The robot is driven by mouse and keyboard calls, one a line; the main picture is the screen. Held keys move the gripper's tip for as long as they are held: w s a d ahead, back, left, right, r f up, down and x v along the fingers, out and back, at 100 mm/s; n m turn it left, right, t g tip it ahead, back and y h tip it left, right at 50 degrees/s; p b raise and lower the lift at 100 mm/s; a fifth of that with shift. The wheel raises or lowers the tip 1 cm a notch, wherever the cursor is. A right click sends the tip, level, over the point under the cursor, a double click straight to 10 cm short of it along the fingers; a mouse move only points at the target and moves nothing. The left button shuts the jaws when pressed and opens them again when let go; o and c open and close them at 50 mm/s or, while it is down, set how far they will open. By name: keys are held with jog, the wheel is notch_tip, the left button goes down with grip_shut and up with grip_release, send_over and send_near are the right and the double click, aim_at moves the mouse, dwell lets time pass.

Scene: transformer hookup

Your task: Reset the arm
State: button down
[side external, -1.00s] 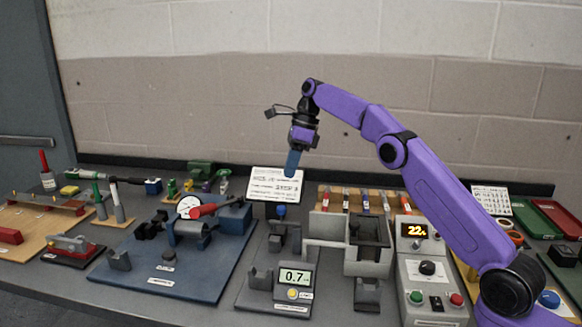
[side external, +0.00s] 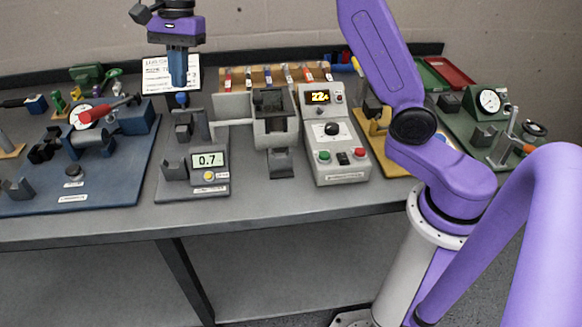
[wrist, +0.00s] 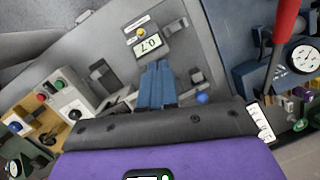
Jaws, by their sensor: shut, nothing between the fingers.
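My gripper (side external: 178,86) hangs from my purple arm at the upper left of the side view, pointing down. Its blue fingers are together with nothing between them. It is in the air above the bench, in front of a white written card (side external: 155,76). In the wrist view my shut blue fingers (wrist: 157,66) point toward the grey station with the display reading 0.7 (wrist: 149,43). That display also shows in the side view (side external: 208,160), below my gripper.
A grey control box (side external: 331,140) reading about 22 stands right of a grey fixture (side external: 272,120). A blue base plate (side external: 80,185) with a red-handled tool (side external: 108,107) and dial is at left. A gauge (side external: 490,101) stands at far right. The bench's front strip is clear.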

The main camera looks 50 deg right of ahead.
jog(key=s+a+n, duration=0.1)
jog(key=s+n, duration=0.5)
jog(key=s, duration=0.4)
jog(key=s+d+f+n, duration=0.3)
jog(key=s+n, duration=0.3)
jog(key=s, duration=0.2)
jog(key=s+d+f+n+h, duration=0.1)
jog(key=s+d+f+n, duration=0.2)
jog(key=s, duration=0.6)
jog(key=s+d+f+n+h, duration=0.1)
jog(key=s+d+f+n, duration=0.3)
jog(key=s+n, duration=0.5)
jog(key=shift+s+d+n+t, duration=0.3)
jog(key=shift+d+n, duration=0.3)
jog(key=shift+d, duration=0.5)
